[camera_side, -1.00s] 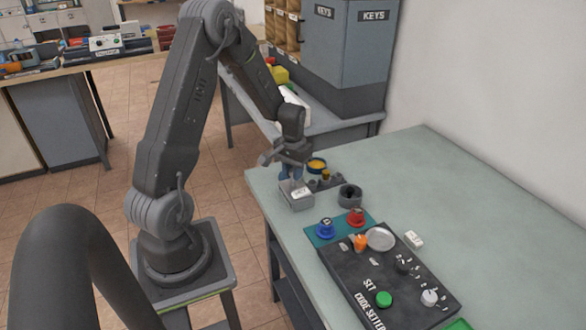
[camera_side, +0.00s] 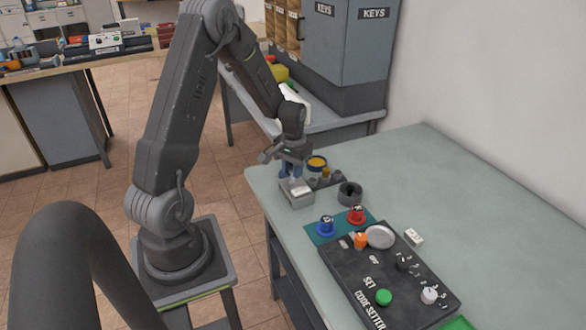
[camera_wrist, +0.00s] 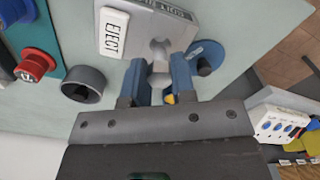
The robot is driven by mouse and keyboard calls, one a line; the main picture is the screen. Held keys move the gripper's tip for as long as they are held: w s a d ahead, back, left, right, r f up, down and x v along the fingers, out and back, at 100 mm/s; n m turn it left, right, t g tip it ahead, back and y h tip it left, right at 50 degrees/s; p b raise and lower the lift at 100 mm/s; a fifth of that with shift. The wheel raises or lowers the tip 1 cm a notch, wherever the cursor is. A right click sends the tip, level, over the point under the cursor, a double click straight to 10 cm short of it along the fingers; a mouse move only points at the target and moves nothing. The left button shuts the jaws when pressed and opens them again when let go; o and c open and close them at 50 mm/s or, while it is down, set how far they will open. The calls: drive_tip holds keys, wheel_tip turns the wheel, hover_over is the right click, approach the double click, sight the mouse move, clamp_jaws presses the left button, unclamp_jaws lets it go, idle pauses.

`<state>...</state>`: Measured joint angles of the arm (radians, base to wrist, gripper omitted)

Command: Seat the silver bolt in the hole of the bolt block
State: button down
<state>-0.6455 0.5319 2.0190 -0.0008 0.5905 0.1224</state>
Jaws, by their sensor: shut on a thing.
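My gripper (camera_wrist: 157,82) is shut on the silver bolt (camera_wrist: 159,70), which shows as a small pale piece between the two blue fingertips. The bolt block (camera_wrist: 205,20) is a light grey block with lettering on its face and a white EJECT plate on one side. The bolt is right at a recess in the block in the wrist view. I cannot tell how deep it sits, as the fingers cover part of it. In the side view, my gripper (camera_side: 290,172) is directly over the block (camera_side: 298,201), near the table's left edge, and the bolt is hidden.
A dark grey ring-shaped cup (camera_side: 350,194) stands just right of the block. A yellow-topped round container (camera_side: 316,163) and small dark fittings are behind it. Blue (camera_side: 326,226) and red (camera_side: 356,215) knobs and the code setter panel (camera_side: 375,280) are in front.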

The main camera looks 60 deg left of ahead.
drive_tip(key=shift+f, duration=0.2)
drive_tip(key=shift+f, duration=0.95)
drive_tip(key=c, duration=0.7)
unclamp_jaws()
drive_tip(key=shift+r, duration=3.05)
